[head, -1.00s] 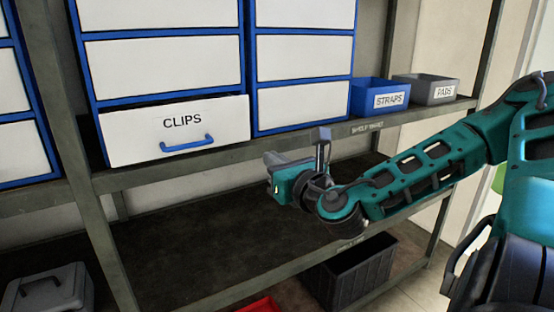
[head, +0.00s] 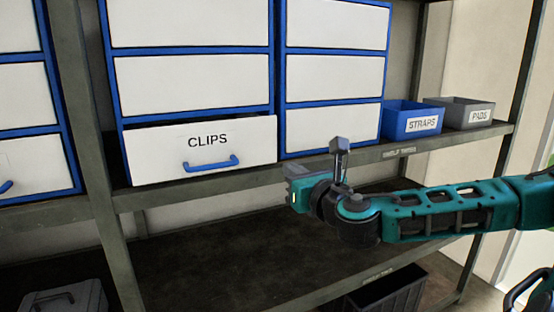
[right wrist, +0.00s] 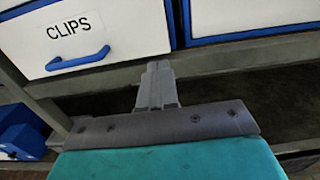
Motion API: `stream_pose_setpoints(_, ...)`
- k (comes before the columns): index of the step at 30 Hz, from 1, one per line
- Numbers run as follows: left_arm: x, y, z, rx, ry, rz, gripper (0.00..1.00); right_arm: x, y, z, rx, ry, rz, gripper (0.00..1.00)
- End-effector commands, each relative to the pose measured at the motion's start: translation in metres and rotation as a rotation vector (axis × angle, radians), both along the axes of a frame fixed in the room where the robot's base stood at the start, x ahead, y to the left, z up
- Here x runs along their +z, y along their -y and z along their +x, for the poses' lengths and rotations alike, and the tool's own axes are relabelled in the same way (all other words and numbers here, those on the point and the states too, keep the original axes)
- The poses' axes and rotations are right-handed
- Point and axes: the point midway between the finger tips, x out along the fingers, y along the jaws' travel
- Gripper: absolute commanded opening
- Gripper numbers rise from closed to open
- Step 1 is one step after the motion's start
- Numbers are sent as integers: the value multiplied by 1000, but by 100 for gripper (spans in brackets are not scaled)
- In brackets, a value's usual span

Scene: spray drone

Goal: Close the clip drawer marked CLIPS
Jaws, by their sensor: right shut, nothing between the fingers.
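The clip drawer (head: 165,157) is a white front marked CLIPS with a blue handle (head: 212,164), at the bottom of a blue-framed cabinet. It stands partly pulled out, with a dark gap above its front. It also shows at the upper left of the right wrist view (right wrist: 120,38). My right gripper (head: 291,170) is shut and empty, just right of the drawer front's lower right corner in the head view. Its closed fingers (right wrist: 157,72) show below and right of the handle in the right wrist view, apart from it. My left gripper is not in view.
A blue STRAPS bin (head: 400,117) and a grey PADS bin (head: 458,110) stand on the shelf right of the cabinet. The shelf edge (head: 420,146) runs under the drawer. A dark crate (head: 385,295) sits low at right. The lower shelf's middle is clear.

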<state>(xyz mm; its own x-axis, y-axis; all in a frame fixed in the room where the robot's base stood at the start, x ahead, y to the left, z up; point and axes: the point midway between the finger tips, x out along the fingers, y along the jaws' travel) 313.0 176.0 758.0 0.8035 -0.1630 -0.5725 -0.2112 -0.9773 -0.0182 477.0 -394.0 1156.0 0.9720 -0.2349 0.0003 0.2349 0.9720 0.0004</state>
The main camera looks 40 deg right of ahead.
Motion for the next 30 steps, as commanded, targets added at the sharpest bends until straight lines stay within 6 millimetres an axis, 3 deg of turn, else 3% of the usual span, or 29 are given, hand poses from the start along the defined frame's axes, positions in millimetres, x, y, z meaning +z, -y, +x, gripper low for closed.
stream_pose_setpoints(18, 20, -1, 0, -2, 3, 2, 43, 1, 17, 71, -1, 2, 3, 0)
stream_pose_setpoints(30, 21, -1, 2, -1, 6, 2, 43, 0, 18, 77, 1, 0, -1, 0)
